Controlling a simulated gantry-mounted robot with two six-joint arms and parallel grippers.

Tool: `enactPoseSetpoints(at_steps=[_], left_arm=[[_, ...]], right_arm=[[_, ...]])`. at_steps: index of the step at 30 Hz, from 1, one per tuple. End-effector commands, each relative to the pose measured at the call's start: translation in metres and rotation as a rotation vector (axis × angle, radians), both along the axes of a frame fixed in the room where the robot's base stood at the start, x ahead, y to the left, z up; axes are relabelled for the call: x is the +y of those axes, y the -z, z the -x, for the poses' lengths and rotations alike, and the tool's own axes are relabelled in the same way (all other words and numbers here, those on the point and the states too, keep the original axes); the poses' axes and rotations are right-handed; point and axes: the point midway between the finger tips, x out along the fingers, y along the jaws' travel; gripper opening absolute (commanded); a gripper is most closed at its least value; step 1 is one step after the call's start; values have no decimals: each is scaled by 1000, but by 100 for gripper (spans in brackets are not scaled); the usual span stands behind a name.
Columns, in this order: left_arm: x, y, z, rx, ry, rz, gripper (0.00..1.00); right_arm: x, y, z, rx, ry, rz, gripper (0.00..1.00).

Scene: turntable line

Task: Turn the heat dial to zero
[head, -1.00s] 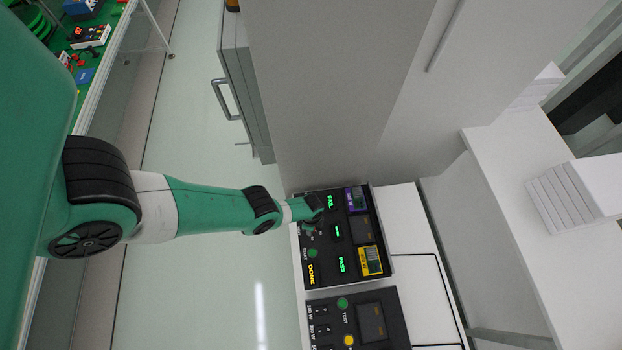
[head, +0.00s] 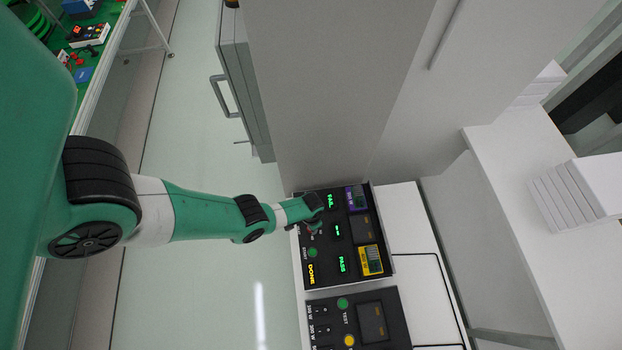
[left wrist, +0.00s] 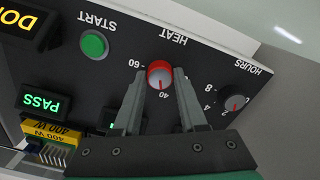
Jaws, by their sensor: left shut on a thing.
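The heat dial (left wrist: 159,78), red-rimmed with a grey face, sits under the upside-down word HEAT on the black panel in the left wrist view. The numbers 60 and 40 show beside it; its zero mark is hidden. My left gripper (left wrist: 160,88) has one finger on each side of the dial and is shut on it. In the head view my left gripper (head: 312,225) is over the upper left of the black panel (head: 320,270), and the wrist hides the dial. My right gripper is in neither view.
The smaller hours dial (left wrist: 235,103) is close to the right finger. A green START button (left wrist: 94,44) and a lit PASS display (left wrist: 42,103) lie to the left. A second black panel (head: 330,300) sits below in the head view. A tall grey cabinet (head: 320,90) stands behind.

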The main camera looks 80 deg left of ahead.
Motion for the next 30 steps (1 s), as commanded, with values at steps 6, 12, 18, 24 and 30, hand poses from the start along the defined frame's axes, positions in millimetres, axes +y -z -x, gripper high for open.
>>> enactPoseSetpoints(at_steps=[6, 12, 18, 24, 30], left_arm=[[0, 1, 1, 0, -204, 0, 0], [0, 1, 0, -1, -394, 0, 0], [0, 1, 1, -1, -584, 0, 0], [0, 1, 1, -1, -771, 0, 0], [0, 1, 1, -1, -936, 0, 0]], right_arm=[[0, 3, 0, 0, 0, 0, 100], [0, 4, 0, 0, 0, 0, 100], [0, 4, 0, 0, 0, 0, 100], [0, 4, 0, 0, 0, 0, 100], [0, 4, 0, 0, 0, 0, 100]])
